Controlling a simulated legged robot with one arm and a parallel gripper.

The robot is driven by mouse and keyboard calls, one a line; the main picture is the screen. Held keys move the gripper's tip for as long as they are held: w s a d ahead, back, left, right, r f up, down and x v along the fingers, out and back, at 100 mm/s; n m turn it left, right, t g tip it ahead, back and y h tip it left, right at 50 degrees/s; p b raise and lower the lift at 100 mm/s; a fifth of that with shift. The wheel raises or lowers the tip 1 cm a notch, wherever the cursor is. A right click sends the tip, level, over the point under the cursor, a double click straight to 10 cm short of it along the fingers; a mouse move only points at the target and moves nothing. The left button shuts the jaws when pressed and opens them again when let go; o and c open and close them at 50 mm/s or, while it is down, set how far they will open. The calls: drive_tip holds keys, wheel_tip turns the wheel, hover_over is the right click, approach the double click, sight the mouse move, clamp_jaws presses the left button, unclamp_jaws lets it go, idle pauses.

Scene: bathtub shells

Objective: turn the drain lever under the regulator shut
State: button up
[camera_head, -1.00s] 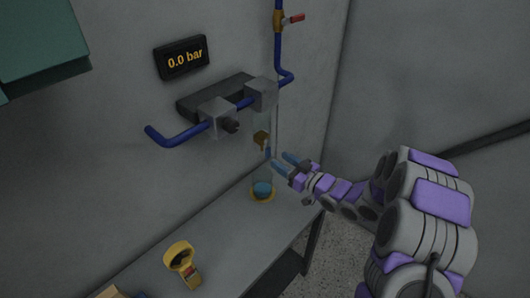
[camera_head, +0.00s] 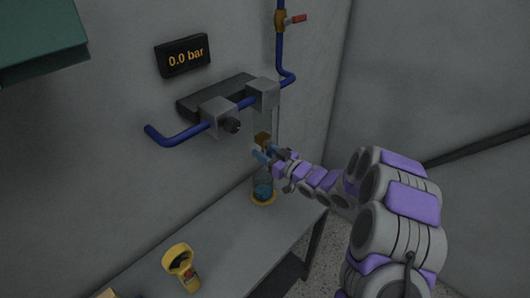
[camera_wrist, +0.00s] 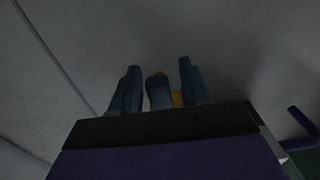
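The regulator's grey blocks (camera_head: 219,117) sit on a blue pipe on the wall. The brass drain valve (camera_head: 263,139) hangs below the right block, above a clear cup. My gripper (camera_head: 267,153) is at this valve, its blue fingertips just below the brass body. In the wrist view the blue drain lever (camera_wrist: 158,92) stands between the two fingers of my gripper (camera_wrist: 158,85). A gap shows on each side of the lever, so the fingers are open around it. A bit of brass shows behind. In the head view my fingers largely hide the lever.
A gauge (camera_head: 184,55) on the wall reads 0.0 bar. A red-handled valve (camera_head: 296,19) is on the upper pipe. The cup with blue liquid (camera_head: 263,189) stands on a yellow ring on the bench (camera_head: 232,232). A yellow tool (camera_head: 178,262) lies at the front left.

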clamp_jaws()
